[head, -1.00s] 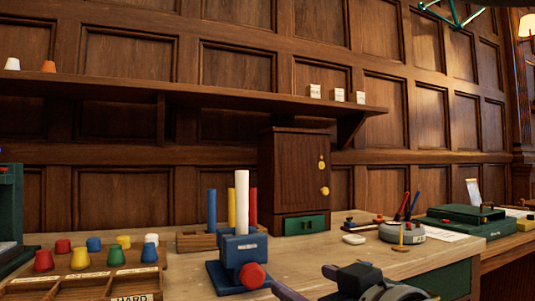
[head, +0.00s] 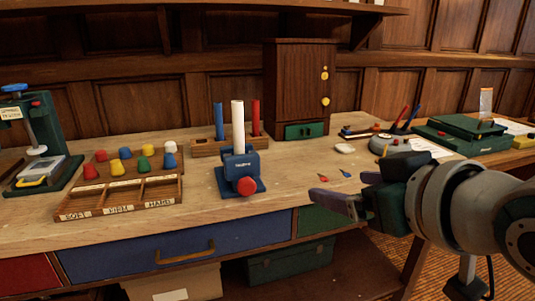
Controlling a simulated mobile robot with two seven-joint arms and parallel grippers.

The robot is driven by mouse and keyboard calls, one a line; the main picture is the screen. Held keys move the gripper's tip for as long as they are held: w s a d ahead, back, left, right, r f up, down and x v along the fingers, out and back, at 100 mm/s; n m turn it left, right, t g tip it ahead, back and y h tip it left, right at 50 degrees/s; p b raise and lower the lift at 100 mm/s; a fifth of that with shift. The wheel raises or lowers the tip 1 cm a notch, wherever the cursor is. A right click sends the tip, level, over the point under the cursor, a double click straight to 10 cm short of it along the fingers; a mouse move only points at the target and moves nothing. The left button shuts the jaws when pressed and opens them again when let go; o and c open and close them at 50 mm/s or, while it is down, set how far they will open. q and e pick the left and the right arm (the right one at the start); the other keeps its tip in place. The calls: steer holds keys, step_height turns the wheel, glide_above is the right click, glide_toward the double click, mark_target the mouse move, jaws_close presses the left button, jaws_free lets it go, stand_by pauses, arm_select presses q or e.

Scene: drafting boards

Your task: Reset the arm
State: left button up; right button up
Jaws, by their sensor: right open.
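My right gripper (head: 322,192) reaches in from the right, over the front edge of the wooden bench (head: 215,214). Its dark fingers point left and stand apart, with nothing seen between them. A small red-tipped piece and a blue-tipped piece lie on the bench just beyond the fingers. The blue vise-like stand (head: 240,168) with a red knob is to the left of the fingers, apart from them. A white rod (head: 238,125) stands upright at it. My left gripper is not in view.
A sorting tray (head: 122,207) with several coloured caps behind it is at left, beside a green press (head: 40,130). A wooden cabinet (head: 299,85) stands at the back. A grey round holder (head: 389,145) and a green box (head: 460,134) are at right. Bare bench lies front centre.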

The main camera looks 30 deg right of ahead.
steer(key=shift+s+r, duration=0.1)
steer(key=shift+s, duration=0.05)
stand_by(0.3)
steer(key=s+a+f+n+g+y+p, duration=0.15)
steer(key=s+a+g, duration=0.25)
steer(key=s, duration=0.5)
steer(key=s+a+f+n+g+y+p, duration=0.1)
steer(key=s+a+f+g+p, duration=0.3)
steer(key=s, duration=0.5)
step_height(320, 180, up, 38)
steer(key=g+p, duration=0.1)
steer(key=p, duration=3.6)
steer(key=shift+s+d+r, duration=0.2)
steer(key=shift+d, duration=0.2)
